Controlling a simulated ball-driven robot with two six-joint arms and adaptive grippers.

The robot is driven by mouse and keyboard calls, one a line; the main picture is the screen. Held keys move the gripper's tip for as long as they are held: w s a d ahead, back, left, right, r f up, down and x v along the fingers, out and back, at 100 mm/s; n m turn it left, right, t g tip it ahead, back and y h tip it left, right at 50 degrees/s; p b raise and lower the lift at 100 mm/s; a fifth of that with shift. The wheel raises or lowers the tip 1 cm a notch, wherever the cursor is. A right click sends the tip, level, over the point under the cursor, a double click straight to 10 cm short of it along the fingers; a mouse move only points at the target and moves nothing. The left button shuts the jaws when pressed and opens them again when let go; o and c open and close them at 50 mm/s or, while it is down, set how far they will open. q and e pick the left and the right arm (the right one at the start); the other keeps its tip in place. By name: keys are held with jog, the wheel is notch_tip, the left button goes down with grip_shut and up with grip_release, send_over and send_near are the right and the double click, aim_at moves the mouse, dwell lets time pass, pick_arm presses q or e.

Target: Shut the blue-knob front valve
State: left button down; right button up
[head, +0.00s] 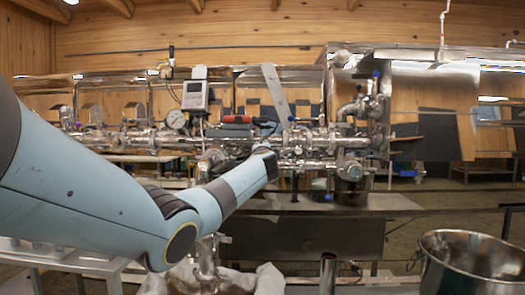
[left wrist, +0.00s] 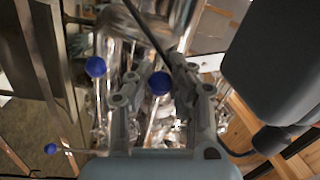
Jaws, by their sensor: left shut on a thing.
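A blue ball knob (left wrist: 160,82) sits between the two fingers of my left gripper (left wrist: 167,88) in the left wrist view, and the gripper is shut on it. A thin rod runs down from the knob between the fingers. In the head view my left arm reaches in from the left to the steel pipework (head: 325,140), and its wrist hides the fingers and most of the held knob. My right gripper is in neither view.
Two other blue knobs show in the left wrist view, one beside the left finger (left wrist: 95,67) and one lower left (left wrist: 50,149). A gauge (head: 176,120) and a display box (head: 195,95) stand left on the pipes. A steel bucket (head: 472,262) stands at lower right.

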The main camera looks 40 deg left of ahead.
pick_arm(q)
jog(key=shift+f, duration=0.1)
jog(key=shift+d+r+m+p, duration=0.1)
jog(key=shift+r+m+p, duration=0.2)
jog(key=shift+r, duration=0.15)
jog(key=shift+s+d+r+m+y+p, duration=0.1)
jog(key=shift+d+r+m+y+p, duration=0.15)
jog(key=shift+r+m, duration=0.25)
jog(key=shift+s+d+r+m+y+p, duration=0.1)
jog(key=shift+r+m+y+p, duration=0.25)
jog(key=shift+r, duration=0.2)
jog(key=shift+d+r+m+g, duration=0.2)
jog(key=shift+r+m+g, duration=0.1)
jog(key=shift+r+m, duration=0.2)
jog(key=shift+f, duration=0.1)
